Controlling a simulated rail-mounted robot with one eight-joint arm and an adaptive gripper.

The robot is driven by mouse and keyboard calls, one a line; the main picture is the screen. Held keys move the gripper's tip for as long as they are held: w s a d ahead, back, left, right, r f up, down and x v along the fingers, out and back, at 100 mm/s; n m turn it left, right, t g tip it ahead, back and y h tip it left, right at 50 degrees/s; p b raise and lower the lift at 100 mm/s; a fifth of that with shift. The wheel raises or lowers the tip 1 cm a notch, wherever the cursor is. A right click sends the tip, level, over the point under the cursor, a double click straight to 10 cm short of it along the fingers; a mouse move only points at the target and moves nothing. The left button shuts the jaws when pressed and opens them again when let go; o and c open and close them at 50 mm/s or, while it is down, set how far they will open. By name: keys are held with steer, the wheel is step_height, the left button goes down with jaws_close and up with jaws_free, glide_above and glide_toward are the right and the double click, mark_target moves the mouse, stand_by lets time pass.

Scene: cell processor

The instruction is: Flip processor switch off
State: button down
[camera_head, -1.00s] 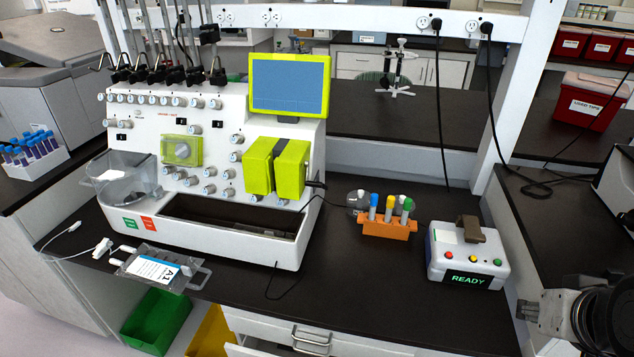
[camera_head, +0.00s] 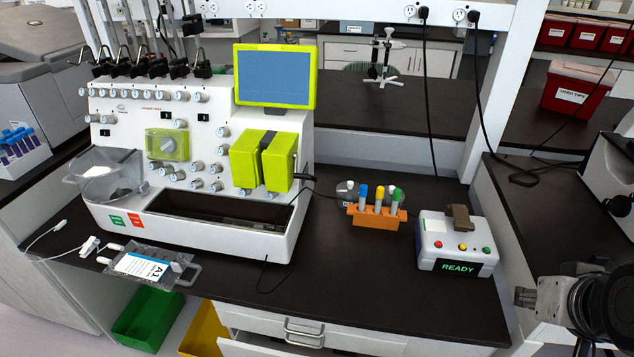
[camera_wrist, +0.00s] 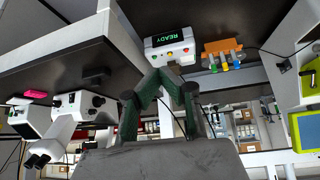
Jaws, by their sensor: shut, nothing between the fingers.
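The processor (camera_head: 150,205) is a large white machine with knobs, lime-green blocks (camera_head: 262,160) and a lime-framed blue screen (camera_head: 274,76). It stands upright on the dark bench at the left. In the wrist view, which is upside down, only parts of it show at the right edge, including the screen (camera_wrist: 306,129). I cannot make out which small part is its switch. My gripper (camera_wrist: 159,75) is shut and empty in the wrist view, well apart from the processor.
A white box reading READY (camera_head: 457,245) and an orange tube rack (camera_head: 376,217) stand right of the processor. A labelled bag (camera_head: 150,266) lies at the front left edge. Black cables hang at the right (camera_head: 430,110). A microscope (camera_wrist: 85,105) shows in the wrist view.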

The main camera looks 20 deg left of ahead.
steer(key=w+r+n+t+h+b, duration=0.1)
steer(key=w+r+n+t+b, duration=0.15)
steer(key=w, duration=0.55)
steer(key=w+r+n+t+b, duration=0.1)
steer(key=w+t+b, duration=0.2)
steer(key=w, duration=0.5)
steer(key=w+a+r+n+t+y+b, duration=0.1)
steer(key=w+a+n+t+y+b, duration=0.25)
steer(key=w+a+n, duration=0.5)
steer(key=w+a+f+n+y+b, duration=0.25)
steer(key=a+n+y, duration=0.2)
steer(key=a, duration=0.45)
steer(key=w+a+f+n+y+b, duration=0.25)
steer(key=a+f+n+y, duration=0.2)
steer(key=a, duration=0.35)
steer(key=s+a+f+n+g+y+b, duration=0.3)
steer(key=a+f+n+g, duration=0.4)
steer(key=a+f, duration=0.5)
steer(key=shift+s+a+f+n+y+b, duration=0.3)
steer(key=shift+f+n+y+b, duration=0.25)
steer(key=shift+n, duration=0.45)
steer(key=shift+r, duration=0.1)
